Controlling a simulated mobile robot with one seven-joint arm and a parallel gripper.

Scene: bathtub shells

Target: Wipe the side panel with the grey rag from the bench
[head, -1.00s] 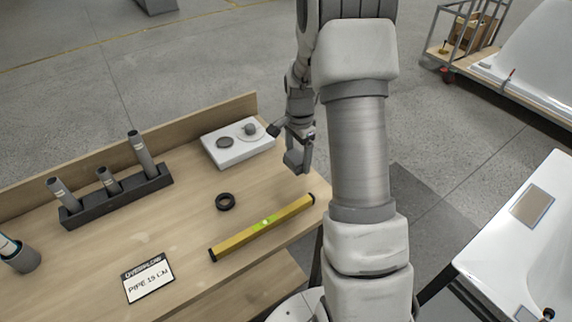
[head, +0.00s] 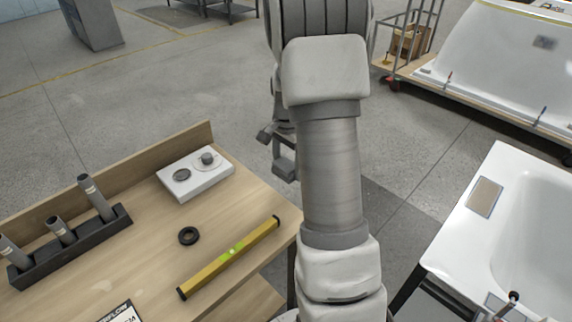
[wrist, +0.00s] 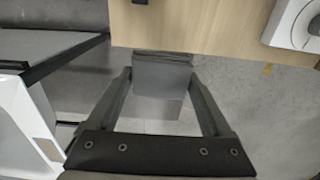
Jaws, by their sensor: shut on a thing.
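My gripper (wrist: 162,80) is shut on a folded grey rag (wrist: 161,72), which sits between the fingertips in the wrist view. In the head view my gripper (head: 284,160) hangs past the bench's right end, over the floor, partly hidden by my arm. A white bathtub shell (head: 441,238) stands at the right, apart from the gripper, with a brownish rectangular patch (head: 485,197) on its rim. Part of the white shell (wrist: 22,125) also shows at the left of the wrist view. I cannot tell clearly which face is the side panel.
The wooden bench (head: 150,245) holds a yellow level (head: 230,257), a black ring (head: 188,236), a white box with a knob (head: 195,178) and a dark rack of grey tubes (head: 70,248). Another white shell (head: 495,55) on a cart stands behind. Open floor lies between bench and tub.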

